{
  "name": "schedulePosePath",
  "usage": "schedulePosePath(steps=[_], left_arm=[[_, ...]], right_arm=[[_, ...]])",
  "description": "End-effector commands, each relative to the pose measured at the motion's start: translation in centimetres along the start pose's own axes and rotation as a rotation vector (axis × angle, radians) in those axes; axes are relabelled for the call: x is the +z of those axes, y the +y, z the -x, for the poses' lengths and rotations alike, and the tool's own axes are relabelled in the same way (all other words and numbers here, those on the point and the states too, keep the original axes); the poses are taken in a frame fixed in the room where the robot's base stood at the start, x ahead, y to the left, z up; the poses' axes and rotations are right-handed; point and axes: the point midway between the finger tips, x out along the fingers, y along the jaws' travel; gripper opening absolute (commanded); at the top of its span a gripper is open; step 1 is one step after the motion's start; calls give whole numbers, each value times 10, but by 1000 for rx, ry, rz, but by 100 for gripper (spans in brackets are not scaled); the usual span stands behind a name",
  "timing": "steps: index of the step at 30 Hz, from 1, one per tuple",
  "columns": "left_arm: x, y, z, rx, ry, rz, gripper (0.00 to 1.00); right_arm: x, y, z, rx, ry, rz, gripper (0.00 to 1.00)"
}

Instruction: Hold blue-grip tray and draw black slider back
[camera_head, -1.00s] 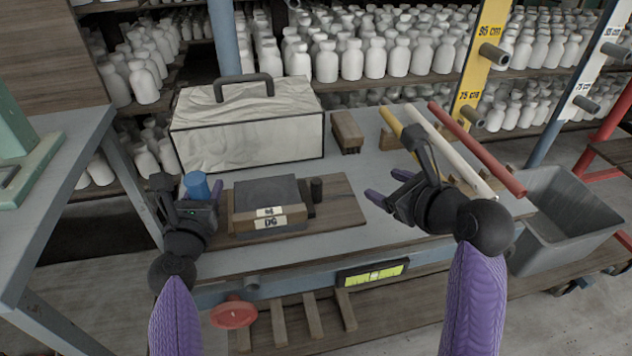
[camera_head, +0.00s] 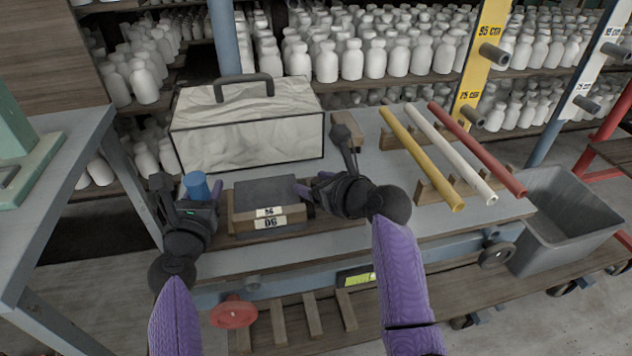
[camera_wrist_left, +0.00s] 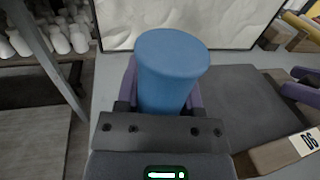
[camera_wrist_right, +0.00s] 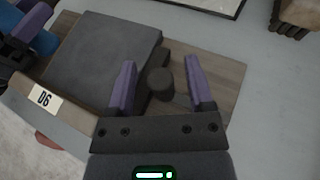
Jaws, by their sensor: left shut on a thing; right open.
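My left gripper (camera_wrist_left: 167,85) is shut on the blue grip, with one finger on each side. The black slider (camera_wrist_right: 160,83) is a short dark knob on the right side of the slab. My right gripper (camera_wrist_right: 160,80) is open, with its purple fingers on either side of the knob and gaps showing. In the head view, my right gripper (camera_head: 305,192) hides the knob.
Yellow (camera_head: 420,158), white (camera_head: 450,154) and red (camera_head: 478,150) rods lie on wooden rests to the right. A grey bin (camera_head: 565,222) stands at the right.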

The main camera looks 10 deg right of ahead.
Motion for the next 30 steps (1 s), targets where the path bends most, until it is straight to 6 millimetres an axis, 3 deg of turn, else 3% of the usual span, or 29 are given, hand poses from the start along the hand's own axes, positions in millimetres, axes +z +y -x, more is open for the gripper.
schedulePosePath(steps=[1,10,30], left_arm=[[-2,0,0,1,5,1,0],[-2,0,0,1,5,1,0],[-2,1,0,1,5,1,0]], right_arm=[[0,0,0,0,0,0,63],[0,0,0,0,0,0,0],[0,0,0,0,0,-1,0]])
